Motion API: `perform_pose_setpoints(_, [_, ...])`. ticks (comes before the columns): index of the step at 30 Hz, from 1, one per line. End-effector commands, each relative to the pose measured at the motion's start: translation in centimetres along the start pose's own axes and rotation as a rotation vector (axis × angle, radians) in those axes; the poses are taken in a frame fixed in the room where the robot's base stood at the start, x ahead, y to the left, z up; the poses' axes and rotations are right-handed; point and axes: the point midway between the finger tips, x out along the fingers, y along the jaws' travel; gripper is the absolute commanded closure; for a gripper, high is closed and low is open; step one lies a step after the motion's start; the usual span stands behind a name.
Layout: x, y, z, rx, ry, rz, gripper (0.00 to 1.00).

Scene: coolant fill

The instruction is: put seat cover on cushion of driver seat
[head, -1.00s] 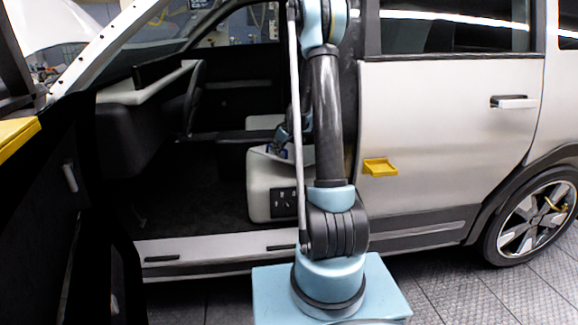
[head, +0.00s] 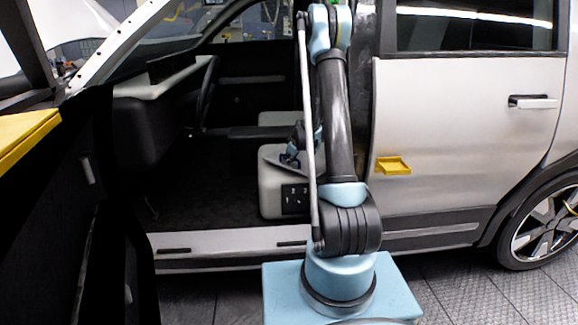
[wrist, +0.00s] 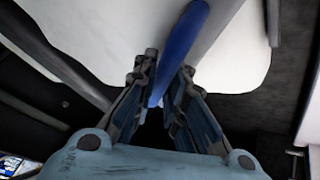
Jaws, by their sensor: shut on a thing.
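The driver seat's pale cushion (head: 270,180) shows in the head view through the open front doorway, partly behind my arm. A darker grey patch lies on its top, too small to identify for sure. My gripper (head: 290,160) is low over that top. In the wrist view my gripper (wrist: 165,85) is shut on a long blue strip, which I take to be part of the seat cover (wrist: 180,40). A grey band runs beside the strip. A broad white surface, apparently the cushion (wrist: 120,35), lies behind them. I cannot tell how far the cover lies over the cushion.
The steering wheel (head: 207,90) and dashboard (head: 160,110) are left of the seat. The open front door (head: 60,200) stands at left. The footwell floor is clear.

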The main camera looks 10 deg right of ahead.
Motion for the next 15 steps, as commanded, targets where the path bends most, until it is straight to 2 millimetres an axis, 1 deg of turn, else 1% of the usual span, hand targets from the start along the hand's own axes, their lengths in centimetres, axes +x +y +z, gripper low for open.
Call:
perform_pose_setpoints(3, [1.3, -0.5, 0.8, 0.000, 0.000, 0.000, 1.00])
perform_pose_setpoints(6, [2.0, -0.8, 1.2, 0.000, 0.000, 0.000, 1.00])
perform_pose_setpoints(14, [2.2, -0.9, 1.4, 0.000, 0.000, 0.000, 1.00])
perform_pose_setpoints(15, [2.3, -0.9, 1.4, 0.000, 0.000, -0.001, 0.79])
